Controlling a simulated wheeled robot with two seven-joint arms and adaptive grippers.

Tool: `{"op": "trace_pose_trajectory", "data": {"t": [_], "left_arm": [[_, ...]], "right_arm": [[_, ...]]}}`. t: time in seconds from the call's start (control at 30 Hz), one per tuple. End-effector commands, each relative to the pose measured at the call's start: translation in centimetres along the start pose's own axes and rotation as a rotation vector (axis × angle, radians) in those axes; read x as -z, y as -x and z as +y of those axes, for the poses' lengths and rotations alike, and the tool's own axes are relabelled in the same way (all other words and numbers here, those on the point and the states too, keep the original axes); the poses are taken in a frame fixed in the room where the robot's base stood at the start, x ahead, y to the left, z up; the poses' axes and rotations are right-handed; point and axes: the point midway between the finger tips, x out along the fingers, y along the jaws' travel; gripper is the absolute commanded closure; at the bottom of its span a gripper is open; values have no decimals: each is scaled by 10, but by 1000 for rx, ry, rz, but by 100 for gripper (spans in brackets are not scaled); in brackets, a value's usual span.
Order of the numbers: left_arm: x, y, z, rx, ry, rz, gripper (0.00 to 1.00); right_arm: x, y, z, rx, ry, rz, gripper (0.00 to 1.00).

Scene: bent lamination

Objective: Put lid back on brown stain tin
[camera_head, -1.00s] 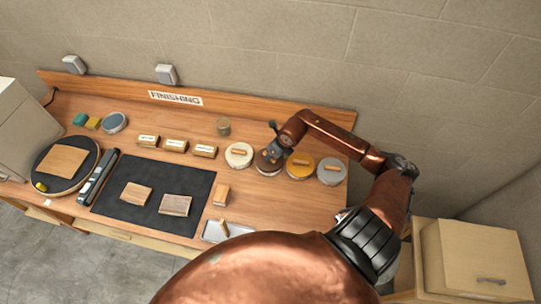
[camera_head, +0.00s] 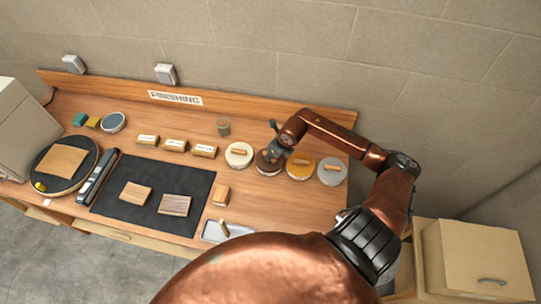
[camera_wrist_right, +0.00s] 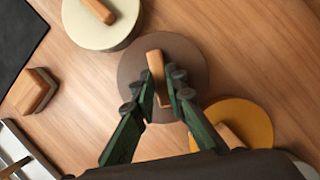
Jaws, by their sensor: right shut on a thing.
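The brown lid (camera_wrist_right: 188,60) shows in the right wrist view as a round brown disc with a wooden bar handle (camera_wrist_right: 156,66). My right gripper (camera_wrist_right: 162,90) is shut on that handle, with one finger on each side of it. In the head view the brown tin (camera_head: 268,169) stands in the row of tins at the back right, with my right gripper (camera_head: 276,155) over it. The lid lies over the tin and hides its inside. I cannot tell whether it is fully seated. My left gripper is not in view.
A cream-lidded tin (camera_head: 238,161) stands to the left, and a yellow-lidded tin (camera_head: 301,174) and grey-lidded tin (camera_head: 331,178) to the right, all close by. A black mat (camera_head: 150,213) with wood samples and a metal tray (camera_head: 211,232) lie nearer the front.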

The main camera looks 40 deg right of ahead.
Motion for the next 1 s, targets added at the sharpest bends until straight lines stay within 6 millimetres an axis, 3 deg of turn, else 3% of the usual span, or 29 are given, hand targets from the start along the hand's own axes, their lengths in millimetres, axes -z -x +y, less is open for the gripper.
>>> {"op": "trace_pose_trajectory", "data": {"t": [1.0], "left_arm": [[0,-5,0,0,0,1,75]], "right_arm": [[1,-2,0,0,0,-1,100]]}}
